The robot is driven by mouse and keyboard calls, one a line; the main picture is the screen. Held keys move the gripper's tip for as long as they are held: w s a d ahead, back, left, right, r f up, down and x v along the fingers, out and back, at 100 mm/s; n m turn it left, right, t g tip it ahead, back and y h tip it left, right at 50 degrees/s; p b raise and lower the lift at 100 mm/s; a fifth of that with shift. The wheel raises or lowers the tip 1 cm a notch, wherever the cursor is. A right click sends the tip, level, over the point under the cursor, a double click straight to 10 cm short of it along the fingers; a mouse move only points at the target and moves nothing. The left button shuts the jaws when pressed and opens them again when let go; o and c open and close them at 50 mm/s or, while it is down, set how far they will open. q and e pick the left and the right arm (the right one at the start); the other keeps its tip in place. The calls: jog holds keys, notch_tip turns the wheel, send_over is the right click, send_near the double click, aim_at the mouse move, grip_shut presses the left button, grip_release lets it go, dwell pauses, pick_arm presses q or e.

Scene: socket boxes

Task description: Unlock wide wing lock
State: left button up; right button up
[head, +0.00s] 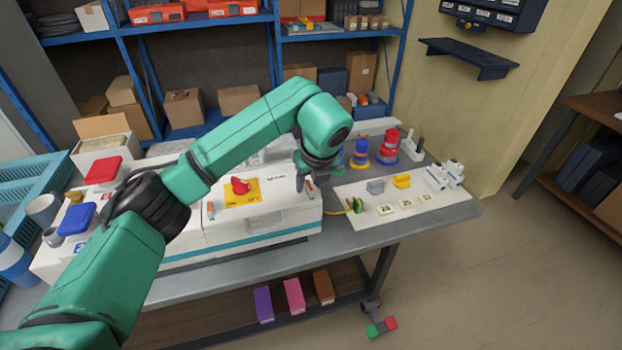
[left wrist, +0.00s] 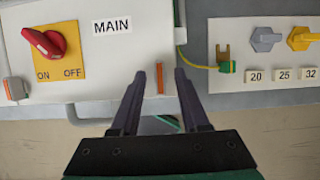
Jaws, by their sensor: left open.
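A white box (left wrist: 95,70) labelled MAIN carries a red rotary switch (left wrist: 44,42) on a yellow ON/OFF plate; in the head view the switch (head: 240,186) sits on the box's top. A narrow orange tab (left wrist: 160,78) stands at the box's right front edge. A second tab, grey and orange (left wrist: 15,89), is at its left. I cannot tell which part is the wide wing lock. My left gripper (head: 303,183) points down over the box's right end. In the left wrist view its open fingers (left wrist: 157,75) appear on either side of the orange tab; contact cannot be told.
Right of the box, a white panel (head: 372,214) holds a grey winged piece (head: 376,187), a yellow one (head: 401,181) and number labels. A green-yellow plug (head: 356,205) with a cable lies beside the box. Red and blue stacked pieces (head: 387,150) stand behind.

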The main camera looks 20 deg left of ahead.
pick_arm(q)
jog(key=b+v, duration=0.1)
jog(key=v, duration=0.4)
jog(key=shift+d+r, duration=0.1)
jog(key=shift+r, duration=0.15)
notch_tip(320, 180, up, 8)
send_over(314, 201)
jog(key=s+d, duration=0.2)
jog(key=s, duration=0.1)
jog(key=shift+a+r+p, duration=0.15)
jog(key=shift+p, duration=0.3)
jog(key=shift+w, duration=0.1)
